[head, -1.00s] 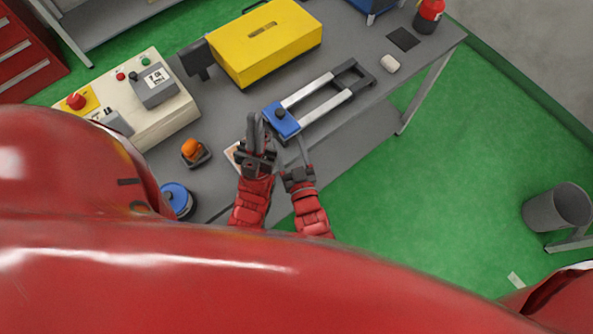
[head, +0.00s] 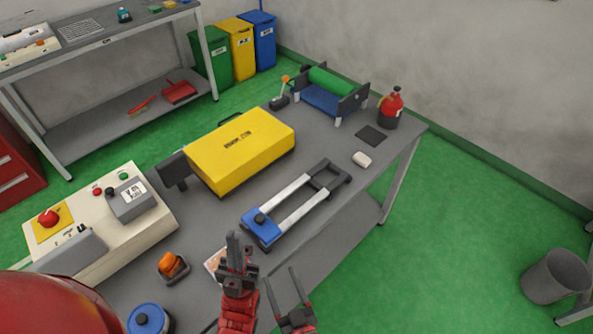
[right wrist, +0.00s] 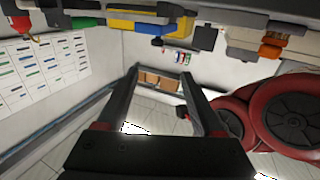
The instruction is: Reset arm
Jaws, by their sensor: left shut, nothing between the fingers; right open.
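My left gripper (head: 234,240) is at the front edge of the grey table (head: 222,212) in the head view, fingers together, pointing up and holding nothing. My right gripper (head: 280,276) is just to its right, beyond the table's front edge, with its two thin fingers spread and nothing between them. In the right wrist view the two dark fingers of the right gripper (right wrist: 160,85) stand apart, with only background between them. The two grippers are close together but look apart.
A blue-ended slide frame (head: 262,236) lies just beyond the grippers. A yellow box (head: 240,155), an orange knob (head: 170,263), a blue round canister (head: 147,318) and a control panel (head: 105,235) are on the table. Green floor to the right is open, with a grey bin (head: 556,275).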

